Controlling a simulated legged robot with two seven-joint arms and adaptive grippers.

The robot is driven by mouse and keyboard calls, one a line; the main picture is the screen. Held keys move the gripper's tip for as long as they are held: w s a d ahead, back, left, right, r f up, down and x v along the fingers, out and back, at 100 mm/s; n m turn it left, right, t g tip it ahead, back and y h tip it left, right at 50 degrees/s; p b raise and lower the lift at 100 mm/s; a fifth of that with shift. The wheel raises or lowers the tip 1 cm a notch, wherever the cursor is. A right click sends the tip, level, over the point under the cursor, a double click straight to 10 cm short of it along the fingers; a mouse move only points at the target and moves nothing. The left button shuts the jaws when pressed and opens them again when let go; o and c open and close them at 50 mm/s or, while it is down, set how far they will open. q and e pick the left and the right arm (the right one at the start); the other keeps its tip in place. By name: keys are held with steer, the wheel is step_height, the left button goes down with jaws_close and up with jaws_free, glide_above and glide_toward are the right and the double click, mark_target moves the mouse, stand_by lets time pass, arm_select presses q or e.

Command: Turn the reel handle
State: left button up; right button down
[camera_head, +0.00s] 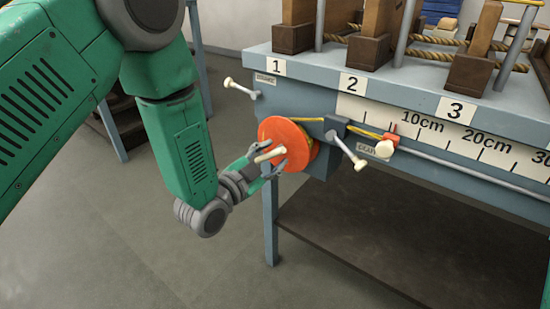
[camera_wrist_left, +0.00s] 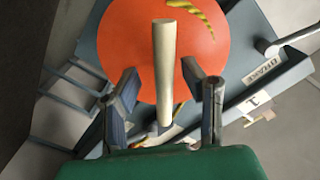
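The orange reel (camera_head: 290,136) is mounted on the front of the blue-grey bench, near its left corner. Its pale peg handle (camera_head: 270,154) sticks out from the reel's face. My left gripper (camera_head: 268,163) is at the reel, with its fingers around the handle's position. In the left wrist view, the handle (camera_wrist_left: 165,45) stands between the two spread fingers (camera_wrist_left: 170,85), with visible gaps on both sides, in front of the orange reel (camera_wrist_left: 205,50). A yellow cord is wound on the reel. My right gripper is not in view.
The bench (camera_head: 310,70) carries wooden blocks and rope on top. A lever with a white knob (camera_head: 358,163) juts out right of the reel; another rod (camera_head: 240,88) juts out left. A red slider (camera_head: 387,145) sits by the scale (camera_head: 450,125). A lower shelf (camera_head: 350,235) lies below.

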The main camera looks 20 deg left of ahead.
arm_select(q)
steer(key=shift+w+a+f, duration=0.1)
steer(key=shift+w+a, duration=0.2)
steer(key=shift+a, duration=0.15)
steer(key=shift+d, duration=0.6)
jaws_close()
steer(key=shift+a, duration=0.25)
steer(key=shift+s+f+n+p, duration=0.15)
steer(key=shift+n+p, duration=0.45)
steer(key=shift+n, duration=0.3)
stand_by(0.3)
jaws_free()
